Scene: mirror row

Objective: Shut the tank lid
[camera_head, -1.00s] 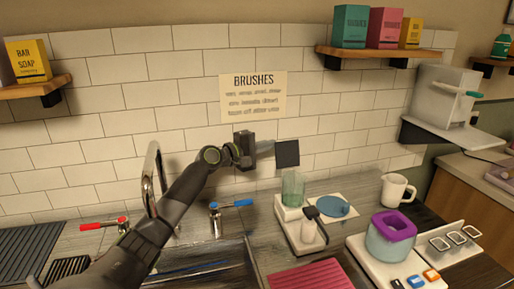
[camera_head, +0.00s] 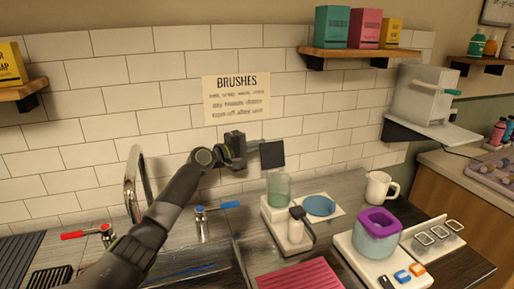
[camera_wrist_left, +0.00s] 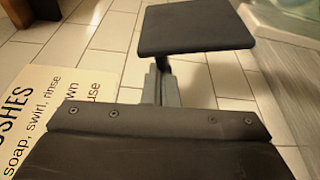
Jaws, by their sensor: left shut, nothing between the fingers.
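The tank (camera_head: 279,187) is a green, see-through cup on a white base by the wall. A dark square plate (camera_head: 272,154), which looks like its lid, stands raised, nearly upright, just above the tank. My left gripper (camera_head: 252,150) is shut and empty, with its fingertips at the left side of this lid. My right gripper is not in view.
A wall sign (camera_head: 237,97) is behind my left arm.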

